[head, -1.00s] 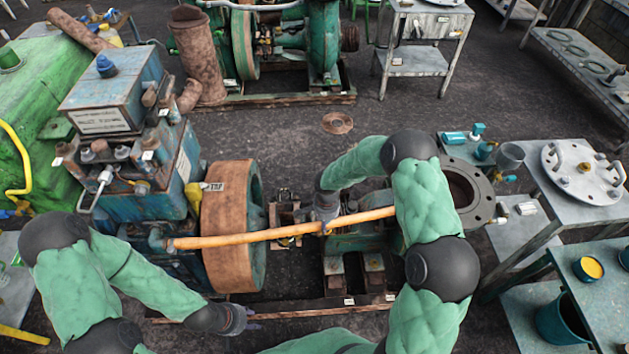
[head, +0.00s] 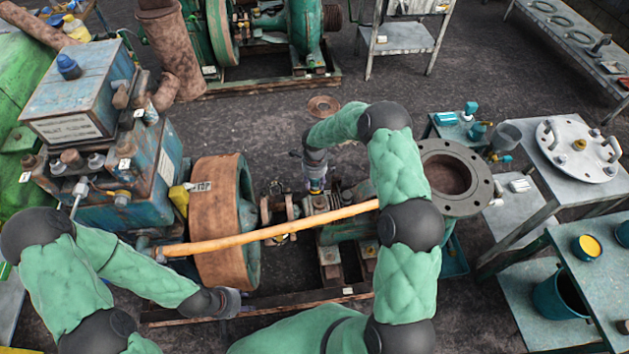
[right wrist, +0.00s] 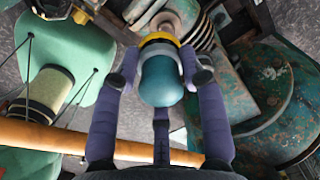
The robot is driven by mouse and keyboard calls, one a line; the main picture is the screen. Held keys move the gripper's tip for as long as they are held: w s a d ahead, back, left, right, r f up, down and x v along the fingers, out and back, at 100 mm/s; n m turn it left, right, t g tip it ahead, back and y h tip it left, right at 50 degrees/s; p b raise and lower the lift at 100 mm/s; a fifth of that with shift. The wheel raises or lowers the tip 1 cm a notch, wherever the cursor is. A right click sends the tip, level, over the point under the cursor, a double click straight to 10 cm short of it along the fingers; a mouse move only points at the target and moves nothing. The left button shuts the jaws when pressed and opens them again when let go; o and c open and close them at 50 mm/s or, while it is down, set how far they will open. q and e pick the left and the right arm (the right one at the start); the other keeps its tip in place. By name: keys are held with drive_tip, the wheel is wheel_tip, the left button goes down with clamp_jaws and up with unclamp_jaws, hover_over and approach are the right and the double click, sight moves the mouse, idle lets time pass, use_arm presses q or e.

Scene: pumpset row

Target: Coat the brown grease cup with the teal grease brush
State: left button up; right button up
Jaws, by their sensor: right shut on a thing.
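My right gripper (head: 317,185) is in the middle of the head view, above the shaft and coupling of the near pump set. In the right wrist view my right gripper (right wrist: 160,85) is shut around the teal handle of the grease brush (right wrist: 161,80). The brush has a yellow band, and a pale pinkish-brown end points away from the gripper. I cannot pick out the brown grease cup with certainty. Whether the brush touches anything is unclear. My left gripper (head: 232,303) is low at the left, apart from the brush; its fingers are too small to read.
An orange hose (head: 270,233) crosses in front of the pump, beneath my right arm. A brown-rimmed flywheel (head: 217,220) and blue engine (head: 85,105) stand to the left. An open flange (head: 482,190) and metal tables (head: 560,165) stand to the right.

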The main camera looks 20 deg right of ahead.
drive_tip(key=shift+f+b, duration=0.1)
drive_tip(key=shift+b, duration=0.35)
wheel_tip(320, 180, down, 7)
drive_tip(key=b, duration=0.5)
drive_tip(key=shift+s+d, duration=0.2)
drive_tip(key=shift+d, duration=0.65)
drive_tip(key=shift+s+d, duration=0.3)
drive_tip(key=shift+d, duration=0.55)
drive_tip(key=shift+w+a, duration=0.25)
drive_tip(key=shift+a, duration=0.6)
drive_tip(key=shift+f, duration=0.45)
idle(0.6)
